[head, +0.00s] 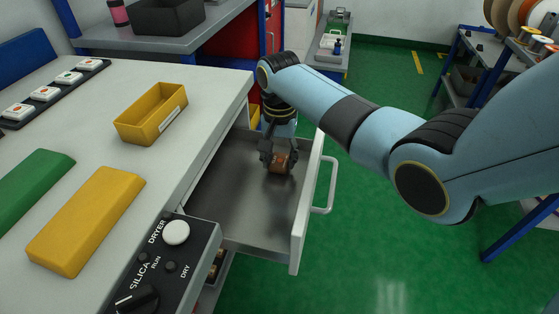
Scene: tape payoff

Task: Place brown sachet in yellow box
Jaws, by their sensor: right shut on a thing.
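The brown sachet (279,163) is inside the open drawer (232,206), towards its far end. My right gripper (279,158) reaches down into the drawer and is shut on the brown sachet. The fingers hide part of the sachet, and I cannot tell whether it touches the drawer floor. The yellow box (150,114) stands on the white worktop, left of the drawer, and its open top shows it empty. My left gripper is not in view.
A yellow block (86,220) and a green block (34,188) lie on the worktop (110,150). A black control panel (165,268) sits at the front edge. A strip of white buttons (45,94) lies at the back left. The drawer handle (326,188) sticks out right.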

